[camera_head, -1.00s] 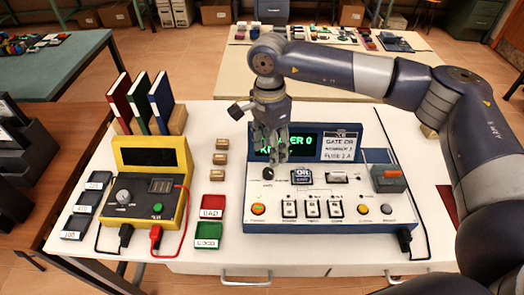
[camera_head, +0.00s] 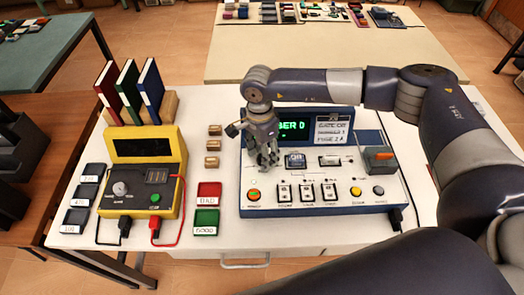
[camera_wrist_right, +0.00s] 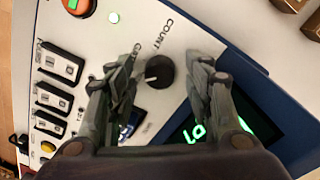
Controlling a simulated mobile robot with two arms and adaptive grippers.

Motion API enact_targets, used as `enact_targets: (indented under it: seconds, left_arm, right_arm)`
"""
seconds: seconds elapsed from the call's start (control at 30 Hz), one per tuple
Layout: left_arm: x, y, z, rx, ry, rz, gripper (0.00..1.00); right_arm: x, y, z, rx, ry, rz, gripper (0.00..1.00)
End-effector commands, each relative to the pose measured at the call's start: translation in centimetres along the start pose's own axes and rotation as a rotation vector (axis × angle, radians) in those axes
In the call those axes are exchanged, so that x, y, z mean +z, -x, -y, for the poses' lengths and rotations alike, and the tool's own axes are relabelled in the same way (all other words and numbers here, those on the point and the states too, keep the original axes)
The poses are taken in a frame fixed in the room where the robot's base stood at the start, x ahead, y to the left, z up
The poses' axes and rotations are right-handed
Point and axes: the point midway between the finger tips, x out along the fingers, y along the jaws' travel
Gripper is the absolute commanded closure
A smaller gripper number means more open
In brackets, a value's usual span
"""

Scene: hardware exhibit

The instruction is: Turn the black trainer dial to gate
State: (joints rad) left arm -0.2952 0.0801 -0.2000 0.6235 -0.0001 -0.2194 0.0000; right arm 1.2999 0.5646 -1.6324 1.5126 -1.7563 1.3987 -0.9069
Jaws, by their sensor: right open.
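The black trainer dial (camera_wrist_right: 158,71) is a round knob with a white pointer mark on the trainer's white panel. In the right wrist view it lies between the two spread fingers of my right gripper (camera_wrist_right: 168,65), with no clear contact. Its mark points left in that view; the word COUNT and a partly hidden word are printed beside it. In the head view my right gripper (camera_head: 267,161) is over the upper left of the trainer (camera_head: 300,180) and hides the dial. The green display (camera_head: 293,125) is partly covered; "BER 0" shows. My left gripper is out of view.
A card (camera_head: 332,130) reads gate OR, number 1, fuse 2 A. Switches (camera_head: 307,194) and coloured buttons line the trainer's front. A yellow meter (camera_head: 143,185), red tray (camera_head: 208,190), green tray (camera_head: 206,220) and books (camera_head: 128,88) stand to the left.

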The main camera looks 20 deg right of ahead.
Motion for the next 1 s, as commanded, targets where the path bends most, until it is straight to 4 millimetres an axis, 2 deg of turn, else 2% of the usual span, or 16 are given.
enact_targets:
  seconds: [0.1,0.27,0.47,0.5,0.77,1.0]
  left_arm:
    - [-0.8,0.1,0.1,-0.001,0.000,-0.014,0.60]
    - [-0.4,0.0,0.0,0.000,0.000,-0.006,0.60]
    - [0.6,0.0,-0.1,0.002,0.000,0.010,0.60]
    - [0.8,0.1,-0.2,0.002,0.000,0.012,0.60]
    - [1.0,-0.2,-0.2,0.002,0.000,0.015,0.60]
    - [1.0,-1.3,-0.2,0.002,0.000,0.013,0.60]
  right_arm:
    - [0.0,-0.2,0.0,-0.001,0.001,0.000,0.53]
    - [0.0,-0.2,0.0,0.000,0.001,0.000,0.53]
    - [0.0,-0.2,0.0,-0.001,0.001,0.000,0.96]
    - [0.0,-0.2,0.0,-0.001,0.001,0.000,0.97]
    - [0.0,-0.2,0.0,-0.001,-0.013,0.002,0.98]
    - [0.1,-0.4,0.1,-0.002,-0.111,0.008,0.98]
